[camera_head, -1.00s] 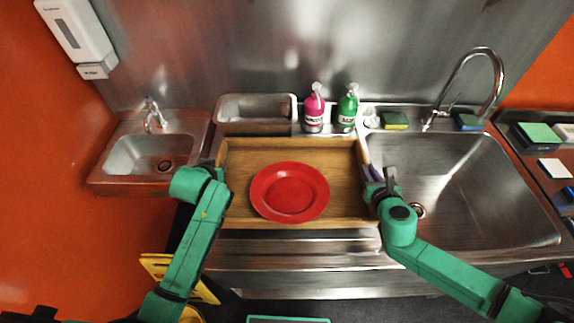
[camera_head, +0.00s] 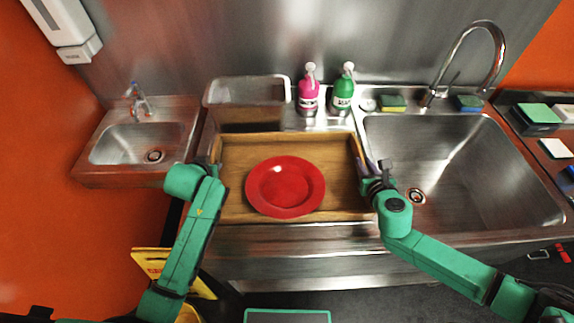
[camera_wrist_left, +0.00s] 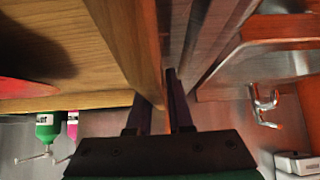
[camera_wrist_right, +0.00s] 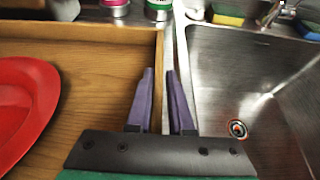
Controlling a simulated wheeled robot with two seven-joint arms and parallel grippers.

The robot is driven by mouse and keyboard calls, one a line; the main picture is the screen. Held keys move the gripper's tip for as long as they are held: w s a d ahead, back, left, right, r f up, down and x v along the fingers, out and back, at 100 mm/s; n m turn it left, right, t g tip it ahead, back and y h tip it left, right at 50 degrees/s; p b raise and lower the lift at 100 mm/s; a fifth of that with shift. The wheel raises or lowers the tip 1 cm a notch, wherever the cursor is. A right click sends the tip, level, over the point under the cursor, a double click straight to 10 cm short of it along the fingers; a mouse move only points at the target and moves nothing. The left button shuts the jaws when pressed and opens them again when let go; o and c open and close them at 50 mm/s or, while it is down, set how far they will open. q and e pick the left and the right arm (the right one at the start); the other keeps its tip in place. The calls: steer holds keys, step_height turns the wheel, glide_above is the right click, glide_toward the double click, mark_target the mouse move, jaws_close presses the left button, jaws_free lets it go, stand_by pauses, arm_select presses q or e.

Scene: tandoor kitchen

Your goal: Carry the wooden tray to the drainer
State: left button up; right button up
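The wooden tray (camera_head: 338,165) is a shallow rectangular box with a red plate (camera_head: 286,187) lying in it. It is over the ribbed steel drainer (camera_head: 290,236) beside the large sink; I cannot tell whether its underside touches the steel. My right gripper (camera_head: 368,170) is shut on the tray's right wall; in the right wrist view its purple fingers (camera_wrist_right: 162,95) straddle that wall. My left gripper (camera_head: 213,166) is at the left wall, partly hidden by its own arm. In the left wrist view its fingers (camera_wrist_left: 160,108) straddle the wall (camera_wrist_left: 138,45).
A large sink (camera_head: 450,165) with a tall tap (camera_head: 490,50) lies right. A small sink (camera_head: 135,145) is left. A steel basin (camera_head: 245,92), a pink bottle (camera_head: 308,95) and a green bottle (camera_head: 342,92) stand behind. A yellow sign (camera_head: 150,262) stands on the floor front left.

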arm_select(q)
steer(key=shift+o, duration=1.2)
steer(key=shift+r, duration=0.1)
arm_select(e)
steer(key=shift+o, duration=1.2)
steer(key=shift+r, duration=0.15)
steer(key=shift+s, duration=0.1)
arm_select(q)
steer(key=v, duration=1.2)
steer(key=shift+s, duration=0.1)
arm_select(e)
steer(key=shift+s+r, duration=0.1)
arm_select(q)
steer(key=shift+r, duration=0.1)
arm_select(e)
steer(key=v, duration=1.1)
steer(key=shift+s+a, duration=0.1)
steer(key=shift+s, duration=0.35)
steer(key=shift+r, duration=0.1)
